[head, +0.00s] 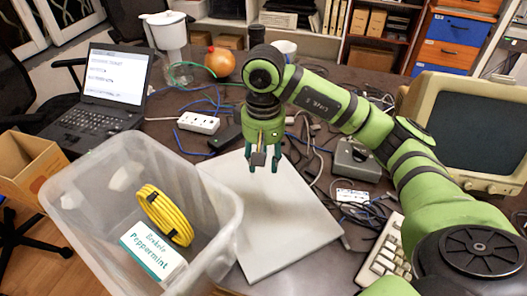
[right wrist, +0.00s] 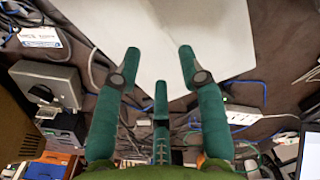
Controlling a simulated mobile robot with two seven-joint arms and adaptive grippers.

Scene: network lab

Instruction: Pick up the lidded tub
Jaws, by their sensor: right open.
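I cannot make out a lidded tub for certain in either view. A large open clear plastic bin (head: 85,222) at the front left of the head view holds a coiled yellow cable (head: 163,215) and a white-and-green Peppermint box (head: 152,252); no lid shows on the bin. My right gripper (head: 264,164) points down over the far part of a pale flat board (head: 287,222), right of the bin. In the right wrist view its fingers (right wrist: 158,66) are spread, with nothing between them, over the board (right wrist: 190,25). My left gripper is not in view.
A laptop (head: 112,85), white jug (head: 168,35), orange round object (head: 219,61) and white power strip (head: 199,122) stand behind. A grey device (head: 356,158), keyboard (head: 386,250) and old monitor (head: 470,130) stand at right. Loose cables cross the table; the board is bare.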

